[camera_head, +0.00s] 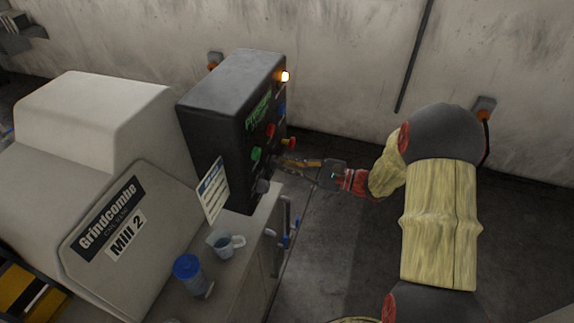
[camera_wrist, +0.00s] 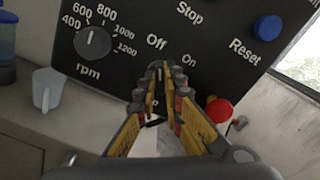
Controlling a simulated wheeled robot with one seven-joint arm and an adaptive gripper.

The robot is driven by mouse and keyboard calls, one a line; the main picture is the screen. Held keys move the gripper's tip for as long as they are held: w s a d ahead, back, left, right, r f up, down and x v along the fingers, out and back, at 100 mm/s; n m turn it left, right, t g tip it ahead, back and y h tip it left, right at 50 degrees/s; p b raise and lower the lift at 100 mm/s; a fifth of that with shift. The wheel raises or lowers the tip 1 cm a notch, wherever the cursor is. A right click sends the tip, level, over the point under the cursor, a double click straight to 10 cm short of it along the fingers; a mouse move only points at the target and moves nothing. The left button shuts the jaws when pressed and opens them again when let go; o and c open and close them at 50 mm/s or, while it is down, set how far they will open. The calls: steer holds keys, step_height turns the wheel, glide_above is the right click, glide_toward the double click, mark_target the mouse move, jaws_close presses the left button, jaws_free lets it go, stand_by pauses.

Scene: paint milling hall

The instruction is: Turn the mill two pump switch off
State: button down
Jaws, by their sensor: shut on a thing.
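The black control box (camera_head: 225,115) stands on the bench beside the mill housing marked Mill 2 (camera_head: 125,235). In the wrist view its panel (camera_wrist: 135,20) fills the upper part. My gripper (camera_head: 287,162) is at the lower part of the panel face. In the wrist view the gripper (camera_wrist: 158,74) is shut on the small pump switch, with its tips just below and between the words Off and On. The switch is almost wholly hidden by the fingers, so its setting cannot be told. The label under it is mostly covered.
The rpm dial (camera_wrist: 93,42) is left of the fingers. A red knob (camera_wrist: 219,109) is close on their right, and the blue Reset button (camera_wrist: 268,27) is above right. A jug (camera_head: 224,242) and a blue-lidded bottle (camera_head: 187,270) stand on the bench. The floor alongside is clear.

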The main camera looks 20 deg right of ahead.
steer(key=c, duration=1.9)
jaws_free()
steer(key=shift+d, duration=0.1)
steer(key=v, duration=1.2)
